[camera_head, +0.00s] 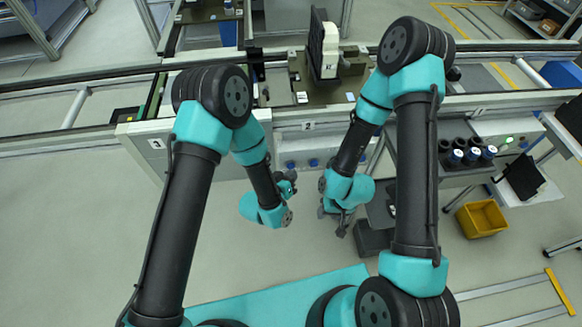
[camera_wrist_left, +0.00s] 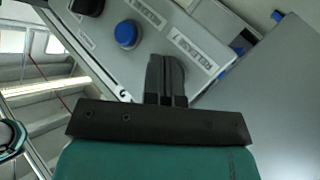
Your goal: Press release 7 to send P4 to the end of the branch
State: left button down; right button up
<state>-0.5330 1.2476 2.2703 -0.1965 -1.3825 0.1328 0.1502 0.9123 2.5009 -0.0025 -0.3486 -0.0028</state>
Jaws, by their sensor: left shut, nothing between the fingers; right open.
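A grey button panel (camera_head: 300,150) hangs on the front of the line in the head view, with several blue buttons on it. In the left wrist view the panel (camera_wrist_left: 95,40) shows a blue button (camera_wrist_left: 126,33) and release labels (camera_wrist_left: 193,58) whose numbers I cannot read surely. My left gripper (camera_head: 291,184) is shut and empty, just in front of the panel; its fingers (camera_wrist_left: 166,72) show beside the blue button, and I cannot tell any contact. My right gripper (camera_head: 338,226) is open, lower and right of the left one. I cannot tell which pallet is P4.
The conveyor line (camera_head: 85,142) runs across behind my arms. An upright dark and white part (camera_head: 329,50) stands on it. At the right are a bench (camera_head: 465,178) with dark cylinders and a yellow bin (camera_head: 482,219) on the floor. The floor at left is clear.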

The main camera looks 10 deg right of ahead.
pick_arm(q)
jog(key=shift+w+d, duration=0.1)
jog(key=shift+w, duration=0.35)
dwell(0.7)
jog(key=shift+s, duration=0.9)
